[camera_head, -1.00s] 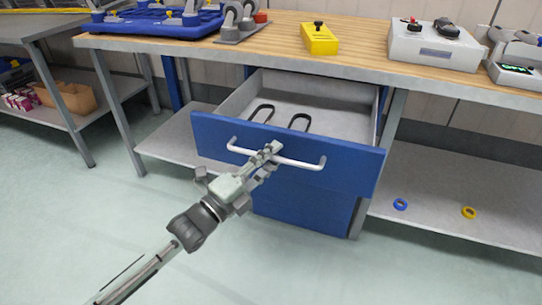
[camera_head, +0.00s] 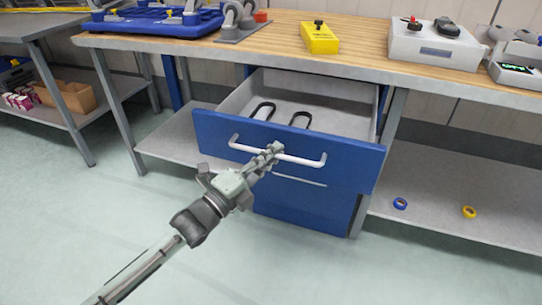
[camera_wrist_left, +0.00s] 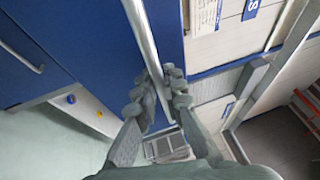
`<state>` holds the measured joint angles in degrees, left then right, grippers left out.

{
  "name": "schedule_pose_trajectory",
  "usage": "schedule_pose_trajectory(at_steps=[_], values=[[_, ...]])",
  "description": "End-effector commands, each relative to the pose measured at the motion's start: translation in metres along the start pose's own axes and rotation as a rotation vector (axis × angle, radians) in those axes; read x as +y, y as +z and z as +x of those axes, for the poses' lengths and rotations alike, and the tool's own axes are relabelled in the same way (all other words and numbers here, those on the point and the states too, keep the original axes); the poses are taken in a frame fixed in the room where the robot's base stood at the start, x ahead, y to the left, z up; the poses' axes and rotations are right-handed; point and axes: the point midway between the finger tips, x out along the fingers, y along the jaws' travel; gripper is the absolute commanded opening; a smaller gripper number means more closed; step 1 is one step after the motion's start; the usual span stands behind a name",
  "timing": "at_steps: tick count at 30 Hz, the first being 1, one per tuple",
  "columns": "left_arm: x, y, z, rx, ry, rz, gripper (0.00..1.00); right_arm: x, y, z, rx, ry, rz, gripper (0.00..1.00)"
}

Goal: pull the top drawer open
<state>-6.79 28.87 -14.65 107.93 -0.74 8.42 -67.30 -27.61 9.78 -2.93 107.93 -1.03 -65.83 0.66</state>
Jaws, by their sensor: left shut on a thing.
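The top drawer (camera_head: 352,158) has a blue front and stands open under the workbench, its grey inside showing. Two black loop-shaped things lie in it. Its white bar handle (camera_head: 306,160) runs across the front. My left gripper (camera_head: 274,149) is shut on the handle near its middle. In the left wrist view the handle (camera_wrist_left: 142,35) passes between the fingers of my left gripper (camera_wrist_left: 160,85). My right gripper is in neither view.
The wooden bench top (camera_head: 370,55) carries a yellow box (camera_head: 319,40), a blue tray (camera_head: 150,22) and a grey control box (camera_head: 436,45). A lower blue drawer (camera_head: 300,205) is shut. A lower shelf (camera_head: 450,195) holds a blue ring and a yellow ring. Floor in front is clear.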

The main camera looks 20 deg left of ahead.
Motion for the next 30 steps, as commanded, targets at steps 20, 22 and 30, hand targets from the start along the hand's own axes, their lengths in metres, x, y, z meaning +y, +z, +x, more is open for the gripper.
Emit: schedule_pose_trajectory(at_steps=[20, 22, 30], values=[[0.010, 0.020, 0.048, -0.002, 0.001, 0.001, 0.15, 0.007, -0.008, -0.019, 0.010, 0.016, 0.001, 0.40], [0.010, 0.020, 0.048, -0.002, 0.000, 0.001, 0.24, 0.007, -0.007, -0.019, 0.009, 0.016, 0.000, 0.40], [0.009, 0.020, 0.048, -0.001, 0.000, 0.001, 0.31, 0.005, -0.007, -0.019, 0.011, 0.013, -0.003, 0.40]])
